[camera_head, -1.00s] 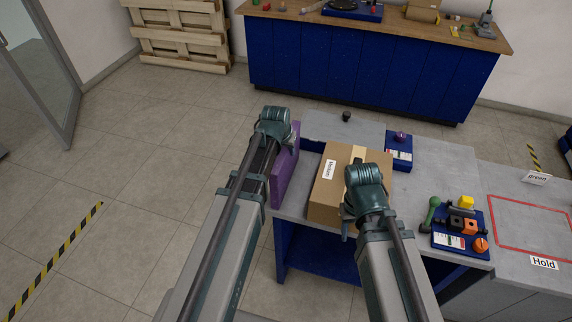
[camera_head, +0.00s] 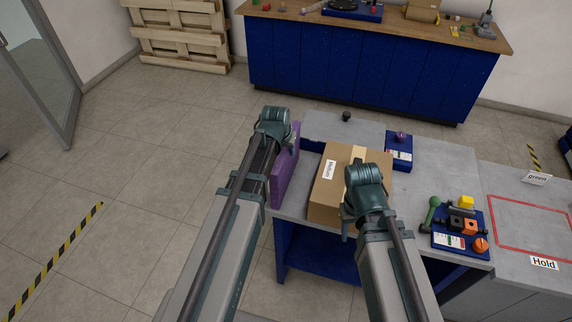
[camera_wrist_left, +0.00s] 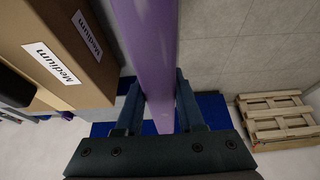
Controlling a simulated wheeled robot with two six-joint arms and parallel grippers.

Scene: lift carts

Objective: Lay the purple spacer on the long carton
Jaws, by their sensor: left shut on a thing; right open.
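The purple spacer (camera_head: 284,178) is a flat purple slab, held on edge at the left end of the cart top, left of the carton. My left gripper (camera_wrist_left: 160,95) is shut on it; in the left wrist view the spacer (camera_wrist_left: 150,45) runs between the two fingers. In the head view my left arm hides part of it. A brown carton (camera_head: 325,190) labelled "Medium" stands on the cart to the right of the spacer, with a gap between them. My right gripper (camera_head: 350,220) is at the carton's near right side, open, its fingers mostly hidden. I cannot tell whether it touches the carton.
The grey cart top (camera_head: 440,165) also bears a blue tray (camera_head: 476,205) of small parts, a blue stand (camera_head: 399,158) with a purple knob and a small black knob (camera_head: 346,116). A red-outlined "Hold" surface (camera_head: 530,220) adjoins at right. Floor at left is clear.

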